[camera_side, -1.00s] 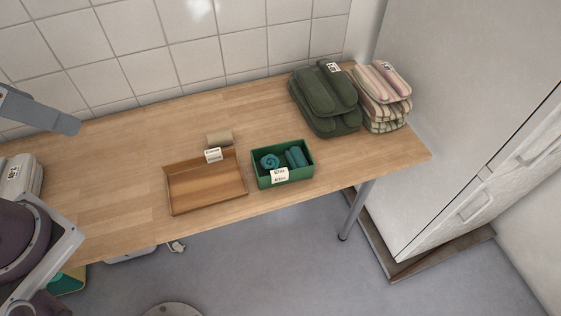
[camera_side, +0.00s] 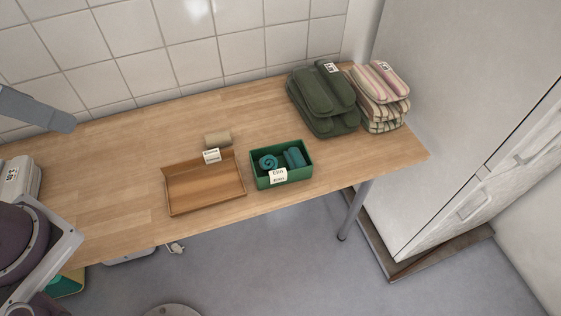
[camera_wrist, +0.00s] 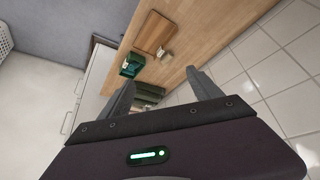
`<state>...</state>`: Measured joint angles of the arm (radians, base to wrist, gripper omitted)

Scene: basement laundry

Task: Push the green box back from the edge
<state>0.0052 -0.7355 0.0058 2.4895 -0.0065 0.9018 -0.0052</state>
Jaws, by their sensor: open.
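The green box (camera_side: 302,176) is an open-topped container on the wooden table, close to the table's front edge. It holds two rolled teal cloths (camera_side: 294,157) and has a white name label (camera_side: 278,176) on its front. In the wrist view the green box (camera_wrist: 131,66) is small and some way off, beyond the fingers. My gripper (camera_wrist: 159,80) is open and empty, with its two fingers spread, and apart from the box. I cannot make out its fingertips clearly in the side view.
A shallow wooden tray (camera_side: 205,187) stands left of the box, with a beige roll (camera_side: 218,138) behind it. Folded dark green towels (camera_side: 322,104) and striped towels (camera_side: 381,97) are stacked at the back right. Bare tabletop (camera_side: 255,118) lies behind the box.

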